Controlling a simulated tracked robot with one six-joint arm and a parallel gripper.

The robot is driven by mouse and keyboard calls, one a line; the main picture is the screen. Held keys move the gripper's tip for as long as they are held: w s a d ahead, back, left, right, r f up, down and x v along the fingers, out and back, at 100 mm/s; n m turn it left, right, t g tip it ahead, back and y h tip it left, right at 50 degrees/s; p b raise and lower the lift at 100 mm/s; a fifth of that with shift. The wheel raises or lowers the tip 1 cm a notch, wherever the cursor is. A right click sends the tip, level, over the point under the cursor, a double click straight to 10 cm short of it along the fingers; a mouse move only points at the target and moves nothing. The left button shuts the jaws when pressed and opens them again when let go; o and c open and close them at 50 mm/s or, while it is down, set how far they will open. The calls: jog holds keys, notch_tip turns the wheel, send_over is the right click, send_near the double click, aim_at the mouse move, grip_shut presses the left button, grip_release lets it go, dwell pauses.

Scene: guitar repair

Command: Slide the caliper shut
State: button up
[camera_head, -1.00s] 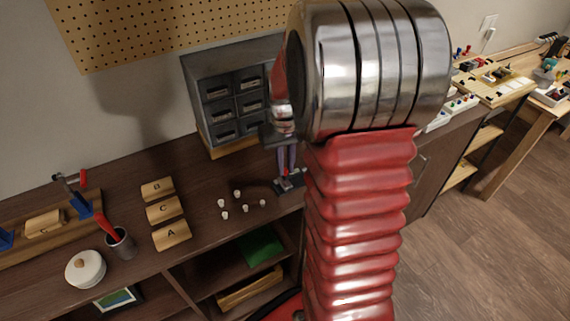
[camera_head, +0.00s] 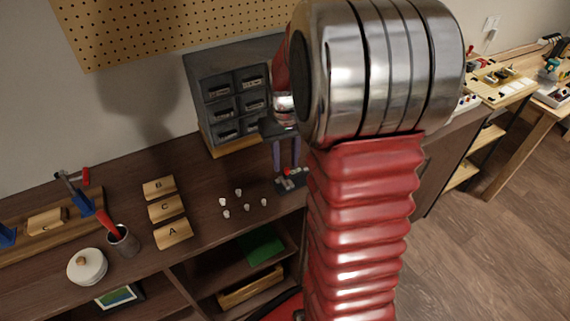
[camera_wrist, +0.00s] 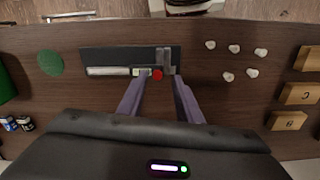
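The caliper (camera_wrist: 110,71) lies on a dark mat (camera_wrist: 95,54) on the brown bench top, its pale bar running left and its grey jaws (camera_wrist: 163,58) at the mat's right part. A red knob (camera_wrist: 157,74) sits on its slider. My gripper (camera_wrist: 160,80) is open, its two purple fingers pointing at the caliper, with the red knob between the tips in the wrist view. I cannot tell whether they touch it. In the head view my gripper (camera_head: 286,166) is over the mat, and the caliper (camera_head: 292,173) shows only in part.
Several small white knobs (camera_wrist: 229,76) lie right of the mat in the wrist view. Wooden blocks (camera_wrist: 298,94) marked with letters stand beyond them. A round green piece (camera_wrist: 50,62) lies left of the mat. A grey drawer cabinet (camera_head: 222,100) stands behind in the head view.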

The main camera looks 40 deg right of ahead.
notch_tip(320, 180, up, 12)
jog(key=shift+f, duration=0.15)
dwell(0.7)
jog(key=s+a+r+n+t, duration=0.1)
jog(key=s+a+t, duration=0.1)
jog(key=s+a, duration=0.5)
jog(key=s+a+n+t, duration=0.2)
jog(key=s+a, duration=0.5)
jog(key=a, duration=0.7)
jog(key=shift+r+t, duration=0.35)
jog(key=shift+t, duration=0.45)
